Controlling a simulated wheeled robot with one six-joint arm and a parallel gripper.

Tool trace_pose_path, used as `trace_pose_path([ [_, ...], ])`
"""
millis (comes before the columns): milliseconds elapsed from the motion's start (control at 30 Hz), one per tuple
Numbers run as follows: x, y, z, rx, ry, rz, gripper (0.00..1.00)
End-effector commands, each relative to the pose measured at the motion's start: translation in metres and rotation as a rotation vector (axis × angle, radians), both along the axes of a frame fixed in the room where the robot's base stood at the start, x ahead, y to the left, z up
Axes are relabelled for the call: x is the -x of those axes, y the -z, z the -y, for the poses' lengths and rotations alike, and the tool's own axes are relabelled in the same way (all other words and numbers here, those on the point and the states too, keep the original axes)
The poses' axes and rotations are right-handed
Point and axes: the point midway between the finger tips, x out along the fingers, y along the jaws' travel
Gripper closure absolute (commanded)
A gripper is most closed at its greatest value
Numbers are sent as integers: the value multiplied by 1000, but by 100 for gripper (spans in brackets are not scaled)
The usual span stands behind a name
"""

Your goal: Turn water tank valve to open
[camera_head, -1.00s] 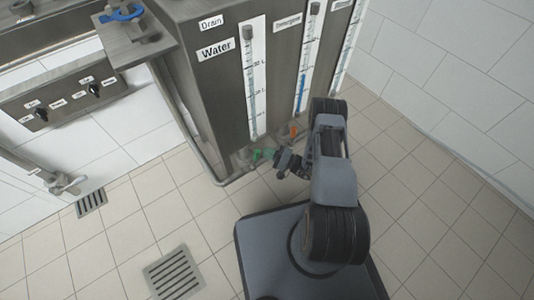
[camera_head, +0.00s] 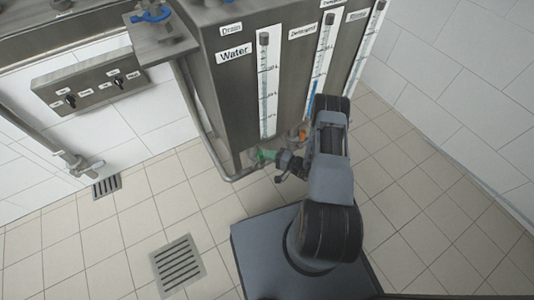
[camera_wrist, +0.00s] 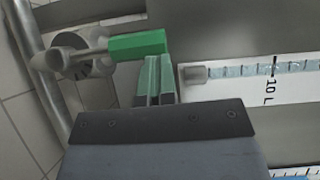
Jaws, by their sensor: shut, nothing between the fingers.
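The water tank valve has a green handle (camera_head: 264,155) low on the steel tank, below the Water label (camera_head: 233,53). In the wrist view the green handle (camera_wrist: 137,45) lies level across the picture, joined to a grey metal valve body and pipe (camera_wrist: 85,55). My gripper (camera_wrist: 160,72) is shut and empty. Its fingertips are right by the handle's right end; I cannot tell whether they touch it. In the head view my gripper (camera_head: 280,158) is just right of the green handle, and my arm hides part of the tank's lower front.
An orange handle (camera_head: 303,135) sits just right, partly hidden by my arm. The water gauge (camera_head: 267,90) runs up the tank above the valve. A pipe (camera_head: 215,150) bends around the tank's lower left. A blue valve (camera_head: 150,14) is at the top. The tiled floor at left is open, with drain grates (camera_head: 178,265).

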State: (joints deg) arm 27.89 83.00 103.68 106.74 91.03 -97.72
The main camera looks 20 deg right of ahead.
Motion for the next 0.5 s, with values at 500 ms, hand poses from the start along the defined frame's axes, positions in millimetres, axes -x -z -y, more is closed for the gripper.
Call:
trace_pose_path([
  [500, 0, 1, 10, 3, 0, 3, 100],
])
